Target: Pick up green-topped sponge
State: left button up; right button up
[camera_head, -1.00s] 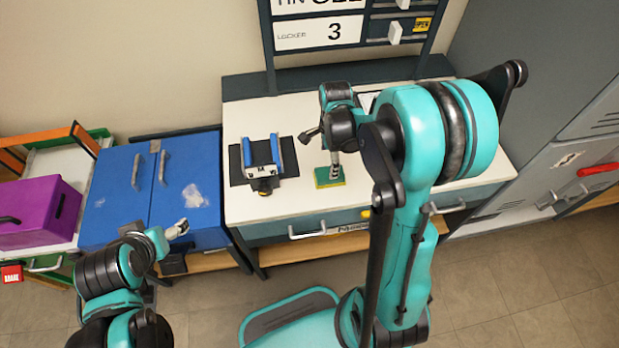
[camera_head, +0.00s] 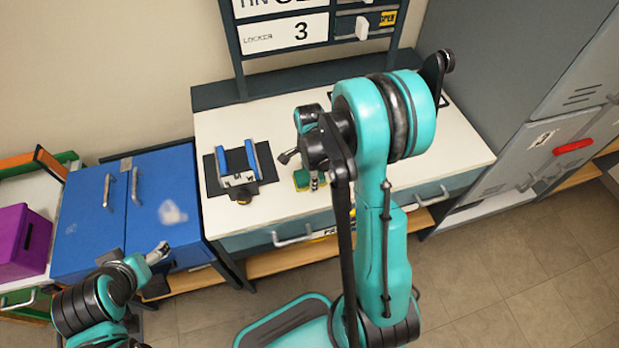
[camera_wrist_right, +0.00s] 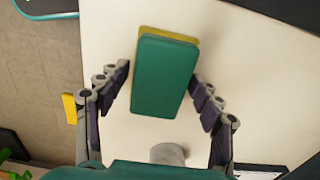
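The green-topped sponge (camera_head: 301,180) lies on the white worktop, partly hidden by my right gripper in the head view. In the right wrist view the sponge (camera_wrist_right: 165,75) shows its green face, with a yellow edge at the far end. My right gripper (camera_head: 314,182) is at the sponge. In the right wrist view its fingers (camera_wrist_right: 160,74) are spread on both sides of the sponge, with a gap on the left and little or no gap on the right. My left gripper (camera_head: 158,252) is in front of the blue cabinet, too small to read.
A blue-jawed fixture (camera_head: 238,170) on a dark mat stands left of the sponge on the worktop (camera_head: 285,205). The blue cabinet (camera_head: 130,215) and a purple box (camera_head: 22,240) are farther left. Grey lockers (camera_head: 530,120) stand at the right.

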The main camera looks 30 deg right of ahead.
jog(key=c, duration=0.6)
jog(key=shift+r, duration=0.55)
jog(key=r, duration=0.1)
jog(key=r+p, duration=0.1)
jog(key=s+r+p, duration=0.1)
jog(key=r, duration=0.1)
jog(key=shift+d, duration=0.3)
jog(key=s+d+r+p, duration=0.3)
jog(key=s+r, duration=0.3)
jog(key=s, duration=0.3)
jog(key=shift+s+d, duration=0.15)
jog(key=shift+d, duration=0.75)
